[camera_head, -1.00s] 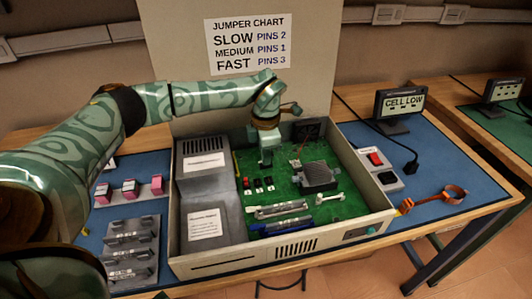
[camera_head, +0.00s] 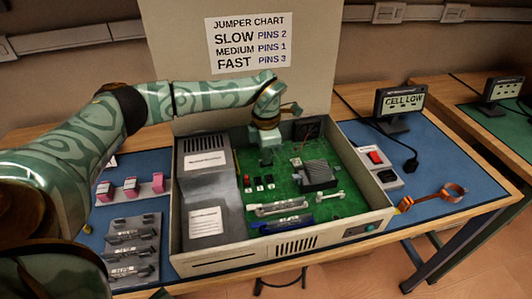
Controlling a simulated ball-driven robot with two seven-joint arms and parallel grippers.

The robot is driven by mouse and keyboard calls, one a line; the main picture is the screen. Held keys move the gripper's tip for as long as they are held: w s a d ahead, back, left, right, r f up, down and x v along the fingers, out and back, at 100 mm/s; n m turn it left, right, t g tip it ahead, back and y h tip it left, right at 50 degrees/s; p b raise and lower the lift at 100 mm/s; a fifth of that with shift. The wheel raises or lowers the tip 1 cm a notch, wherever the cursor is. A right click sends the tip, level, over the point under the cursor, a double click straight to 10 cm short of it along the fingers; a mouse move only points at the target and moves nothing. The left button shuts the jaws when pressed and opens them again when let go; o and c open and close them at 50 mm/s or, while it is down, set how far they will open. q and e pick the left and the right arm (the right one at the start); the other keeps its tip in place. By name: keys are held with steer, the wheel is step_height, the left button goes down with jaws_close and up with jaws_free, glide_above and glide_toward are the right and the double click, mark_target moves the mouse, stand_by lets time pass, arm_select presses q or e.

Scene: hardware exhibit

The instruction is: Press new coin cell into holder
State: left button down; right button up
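My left arm reaches in from the left over the open computer case (camera_head: 184,262). My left gripper (camera_head: 267,158) points down at the back of the green circuit board (camera_head: 258,211). Its fingertips are small and hide what lies under them, so I cannot tell if it is open or shut. No coin cell or cell holder can be made out; the gripper may cover them. A small display (camera_head: 402,101) at the right reads "CELL LOW". My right gripper is not in view.
The board carries small red and black jumpers (camera_head: 258,184), a dark heatsink (camera_head: 318,176) and memory strips (camera_head: 280,208). Pink blocks (camera_head: 131,187) and a grey rack (camera_head: 132,248) stand left of the case. A red-switch box (camera_head: 377,159) and an orange strap (camera_head: 432,197) lie at the right.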

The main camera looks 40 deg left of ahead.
arm_select(q)
steer(key=shift+s+f, duration=0.1)
steer(key=shift+f, duration=0.1)
steer(key=c, duration=1.6)
jaws_free()
steer(key=shift+f, duration=0.1)
steer(key=shift+s+d+f, duration=0.1)
steer(key=shift+c, duration=0.6)
steer(key=shift+r, duration=0.2)
steer(key=shift+o, duration=1)
steer(key=shift+r+p, duration=0.15)
steer(key=shift+p, duration=0.15)
steer(key=shift+r+p, duration=0.3)
steer(key=shift+r, duration=0.15)
steer(key=shift+w+r, duration=0.15)
steer(key=shift+w, duration=0.05)
